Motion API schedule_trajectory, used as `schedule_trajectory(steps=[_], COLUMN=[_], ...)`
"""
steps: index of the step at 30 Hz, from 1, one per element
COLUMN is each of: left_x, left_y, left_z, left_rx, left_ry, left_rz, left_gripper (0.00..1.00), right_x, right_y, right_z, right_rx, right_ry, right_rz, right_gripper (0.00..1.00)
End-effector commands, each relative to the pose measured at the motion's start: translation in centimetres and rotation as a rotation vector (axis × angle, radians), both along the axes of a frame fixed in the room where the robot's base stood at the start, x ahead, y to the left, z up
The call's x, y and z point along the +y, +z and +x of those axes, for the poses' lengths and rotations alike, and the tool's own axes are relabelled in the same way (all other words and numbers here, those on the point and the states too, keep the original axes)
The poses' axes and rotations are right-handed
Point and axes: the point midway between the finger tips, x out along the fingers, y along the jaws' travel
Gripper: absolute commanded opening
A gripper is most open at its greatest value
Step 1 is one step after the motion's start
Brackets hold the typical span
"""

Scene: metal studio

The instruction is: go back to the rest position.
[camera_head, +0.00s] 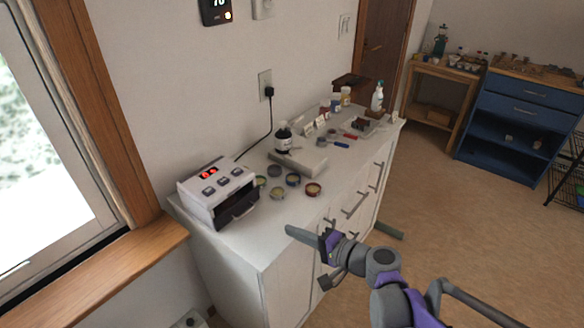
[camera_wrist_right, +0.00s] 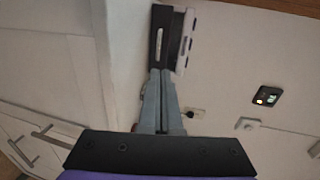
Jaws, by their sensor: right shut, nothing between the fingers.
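My right gripper (camera_head: 292,231) comes in from the lower right and hangs in front of the white cabinet's near edge, in line with part of its top. Its fingers are together and empty. In the right wrist view the two grey fingers (camera_wrist_right: 160,78) lie side by side with nothing between them, lined up with the white device. My left gripper is in neither view.
The white cabinet (camera_head: 235,241) carries a white device with red digits (camera_head: 218,190), several small round tins (camera_head: 278,193), a dark bottle on a pale slab (camera_head: 283,138) and a spray bottle (camera_head: 377,97). A blue shelf unit (camera_head: 515,115) stands far right. Open floor (camera_head: 460,220) lies right of the cabinet.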

Motion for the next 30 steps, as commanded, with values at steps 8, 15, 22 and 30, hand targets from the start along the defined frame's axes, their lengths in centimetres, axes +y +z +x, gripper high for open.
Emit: schedule_trajectory(steps=[8, 15, 22, 30], left_x=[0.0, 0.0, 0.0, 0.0], left_y=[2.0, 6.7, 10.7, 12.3], left_z=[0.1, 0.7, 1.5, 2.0], left_rx=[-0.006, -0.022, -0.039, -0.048], left_ry=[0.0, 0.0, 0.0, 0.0], left_rz=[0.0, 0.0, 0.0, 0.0], left_gripper=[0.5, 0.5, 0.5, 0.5], right_x=[-0.9, -6.5, -14.4, -18.8], right_y=[1.0, 1.2, 1.2, 1.5], right_z=[-3.5, -13.1, -20.4, -23.4], right_rx=[-0.003, 0.003, 0.012, 0.02], right_ry=[0.033, 0.114, 0.166, 0.185], right_rz=[-0.17, -0.679, -1.141, -1.375], right_gripper=[0.0, 0.0, 0.0, 0.0])
